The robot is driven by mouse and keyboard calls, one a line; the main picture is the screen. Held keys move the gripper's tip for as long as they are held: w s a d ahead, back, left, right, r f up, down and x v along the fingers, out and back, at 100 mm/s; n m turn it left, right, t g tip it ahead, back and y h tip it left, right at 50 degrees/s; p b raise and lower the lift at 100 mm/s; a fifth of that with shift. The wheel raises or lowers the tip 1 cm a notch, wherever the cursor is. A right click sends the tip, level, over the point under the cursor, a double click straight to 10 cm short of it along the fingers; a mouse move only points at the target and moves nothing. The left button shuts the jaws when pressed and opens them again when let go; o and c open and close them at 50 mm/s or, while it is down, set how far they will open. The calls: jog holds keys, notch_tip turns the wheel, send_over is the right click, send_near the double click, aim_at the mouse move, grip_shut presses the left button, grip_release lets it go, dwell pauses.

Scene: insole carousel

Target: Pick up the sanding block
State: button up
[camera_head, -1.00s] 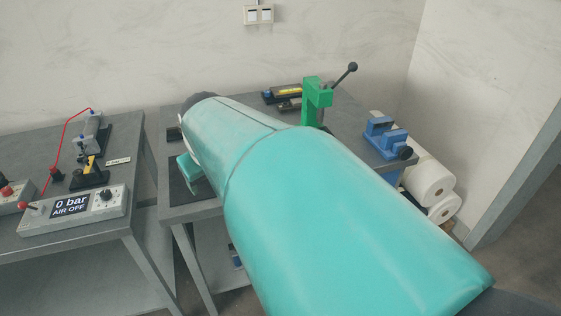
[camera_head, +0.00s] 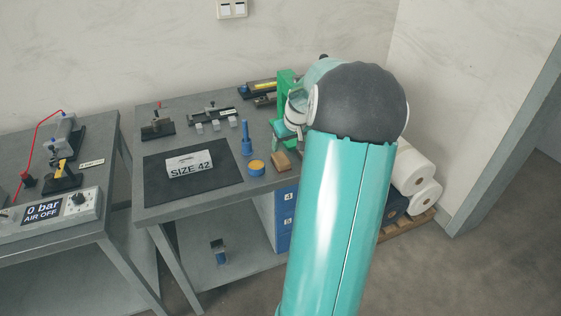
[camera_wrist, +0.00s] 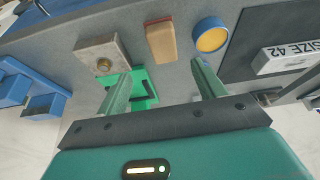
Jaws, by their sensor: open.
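The sanding block, a small tan block (camera_head: 280,162), lies near the front edge of the right bench. It also shows in the wrist view (camera_wrist: 161,42), tan with a reddish-brown side. My gripper (camera_wrist: 160,66) is open and empty, with its two green fingers spread apart. In the wrist view the block appears beyond the fingertips, within the gap between them and not touched. In the head view my arm hides most of the gripper.
A yellow-topped blue tin (camera_head: 256,168) sits close left of the block, with a blue upright tool (camera_head: 246,138) behind. A green press (camera_head: 285,88) stands behind the block. A dark mat (camera_head: 222,185) bears a SIZE 42 block (camera_head: 190,165). A blue vise (camera_wrist: 30,90) shows left.

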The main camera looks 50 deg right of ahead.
send_over(281, 158)
jog(key=s, duration=0.2)
jog(key=f, duration=0.4)
jog(key=shift+s+a+f, duration=0.1)
jog(key=shift+a+f, duration=0.05)
jog(key=shift+a, duration=0.2)
jog(key=x, duration=0.4)
jog(key=shift+a+f, duration=0.2)
jog(key=shift+f, duration=0.2)
jog(key=shift+w+d+f, duration=0.15)
jog(key=shift+w+f, duration=0.1)
jog(key=shift+f, duration=0.15)
jog(key=c, duration=1.1)
